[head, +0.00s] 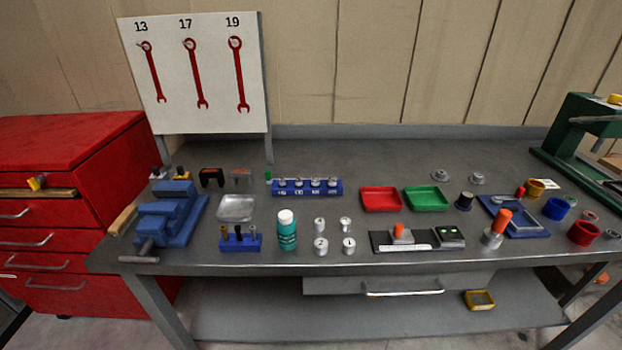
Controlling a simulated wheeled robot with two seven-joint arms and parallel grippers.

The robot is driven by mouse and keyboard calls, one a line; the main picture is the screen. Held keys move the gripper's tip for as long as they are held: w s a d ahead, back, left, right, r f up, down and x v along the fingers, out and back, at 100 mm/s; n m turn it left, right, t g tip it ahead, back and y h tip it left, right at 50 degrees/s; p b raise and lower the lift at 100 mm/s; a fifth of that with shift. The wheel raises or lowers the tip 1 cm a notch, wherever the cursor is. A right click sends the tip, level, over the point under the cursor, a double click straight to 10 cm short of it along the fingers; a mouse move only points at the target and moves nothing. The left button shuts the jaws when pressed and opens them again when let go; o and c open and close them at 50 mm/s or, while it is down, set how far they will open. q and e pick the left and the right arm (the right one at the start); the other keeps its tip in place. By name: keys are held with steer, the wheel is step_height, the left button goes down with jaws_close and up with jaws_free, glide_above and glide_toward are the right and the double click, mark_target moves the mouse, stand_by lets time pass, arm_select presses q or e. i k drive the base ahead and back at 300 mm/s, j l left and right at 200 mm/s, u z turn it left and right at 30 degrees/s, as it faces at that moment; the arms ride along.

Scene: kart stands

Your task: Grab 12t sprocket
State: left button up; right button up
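Two small grey round metal parts that look like sprockets lie toward the back of the grey workbench (365,160). One is on the left (440,175) and the other (477,178) is just to its right, apart from it. They are too small to read any tooth count or label, so I cannot tell which is the 12t sprocket. Neither of my grippers shows in the head view.
In front of them stand a red tray (381,199), a green tray (426,198) and a dark cylinder (464,201). A blue vise (170,215) is at the left, a green press (585,140) at the right. The bench behind the trays is mostly clear.

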mark_target(477, 178)
steer(key=i+l+z, duration=0.15)
steer(key=i+l, duration=0.15)
steer(key=l, duration=0.3)
steer(key=i+l+z, duration=0.2)
steer(key=i+l, duration=0.15)
steer(key=l, duration=0.2)
steer(key=i+l+z, duration=0.15)
steer(key=i+l, duration=0.25)
steer(key=l, duration=0.1)
